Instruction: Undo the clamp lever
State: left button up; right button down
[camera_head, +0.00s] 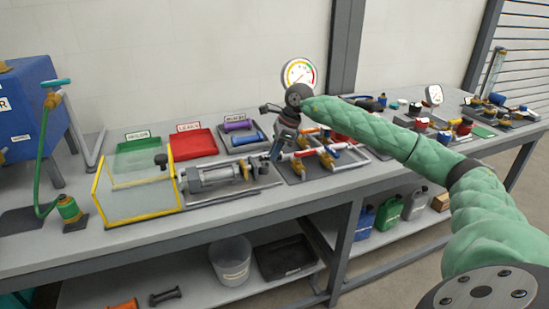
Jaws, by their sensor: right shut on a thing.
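My right gripper (275,152) reaches down from the green arm at the right. Its jaws are at the right end of the pump unit (215,177) on the bench. It is shut on what appears to be the clamp lever, which the fingers largely hide, so its angle cannot be told. The grey pump unit lies on a flat plate beside a clear guard with a yellow frame (135,216). My left gripper is out of view.
Red tray (193,145), green tray (141,157) and a tray of cylinders stand behind the pump. A valve manifold (325,157) is close on the right, below my arm. A dial gauge (299,74) rises behind the gripper. The bench front (150,242) is clear.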

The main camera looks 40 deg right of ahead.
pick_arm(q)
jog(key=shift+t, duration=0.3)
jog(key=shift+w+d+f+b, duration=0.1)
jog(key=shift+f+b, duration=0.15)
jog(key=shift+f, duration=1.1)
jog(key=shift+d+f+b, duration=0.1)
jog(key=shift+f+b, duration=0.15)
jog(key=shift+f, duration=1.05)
pick_arm(e)
jog(key=shift+w+d+r+n+g, duration=0.15)
jog(key=shift+w+n+g, duration=0.15)
jog(key=shift+n, duration=0.5)
jog(key=shift+w+d+f+n+g, duration=0.1)
jog(key=shift+w+n+g, duration=0.15)
jog(key=shift+n, duration=0.55)
jog(key=c, duration=1.6)
grip_release()
